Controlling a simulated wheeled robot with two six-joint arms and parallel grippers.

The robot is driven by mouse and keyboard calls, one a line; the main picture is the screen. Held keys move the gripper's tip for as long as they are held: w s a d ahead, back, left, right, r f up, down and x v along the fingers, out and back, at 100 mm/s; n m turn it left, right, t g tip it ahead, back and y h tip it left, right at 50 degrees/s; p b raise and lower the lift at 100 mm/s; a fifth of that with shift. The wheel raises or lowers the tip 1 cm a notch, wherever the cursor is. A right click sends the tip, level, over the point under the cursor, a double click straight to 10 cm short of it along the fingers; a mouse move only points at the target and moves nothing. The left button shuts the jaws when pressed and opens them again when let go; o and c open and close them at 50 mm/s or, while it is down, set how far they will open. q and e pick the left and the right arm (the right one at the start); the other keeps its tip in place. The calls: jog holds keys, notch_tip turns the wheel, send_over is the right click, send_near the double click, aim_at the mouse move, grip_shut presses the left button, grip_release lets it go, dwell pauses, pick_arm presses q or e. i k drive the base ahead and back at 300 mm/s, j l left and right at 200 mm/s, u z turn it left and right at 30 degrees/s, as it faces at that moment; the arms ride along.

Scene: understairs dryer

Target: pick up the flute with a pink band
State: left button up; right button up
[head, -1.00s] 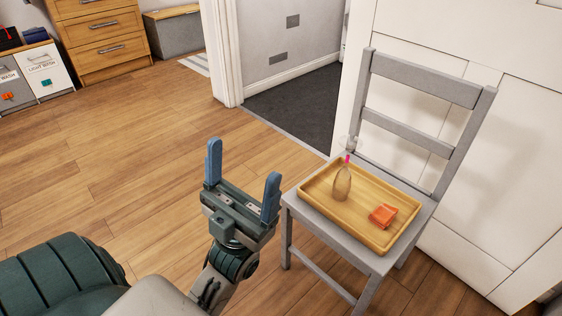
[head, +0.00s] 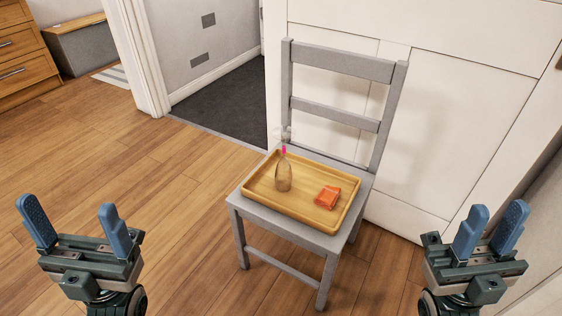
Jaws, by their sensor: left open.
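The flute (head: 283,178) is clear glass with a pink band on its thin stem. It stands upside down, bowl down and foot up, in the left part of a wooden tray (head: 300,216) on a grey chair (head: 343,63). My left gripper (head: 75,230) is open and empty at the lower left, well apart from the chair. My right gripper (head: 490,230) is at the lower right, with its blue fingers apart and nothing between them, also clear of the chair.
A folded orange cloth-like item (head: 327,197) lies in the tray to the right of the flute. White panelling (head: 455,110) stands close behind the chair. Wooden floor (head: 180,205) is clear to the left. A doorway with dark carpet (head: 235,105) is behind.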

aim_at(283, 174)
jog(key=i+l+u, duration=0.2)
jog(key=u, duration=0.15)
jog(key=i+l+u, duration=0.25)
jog(key=u, duration=0.15)
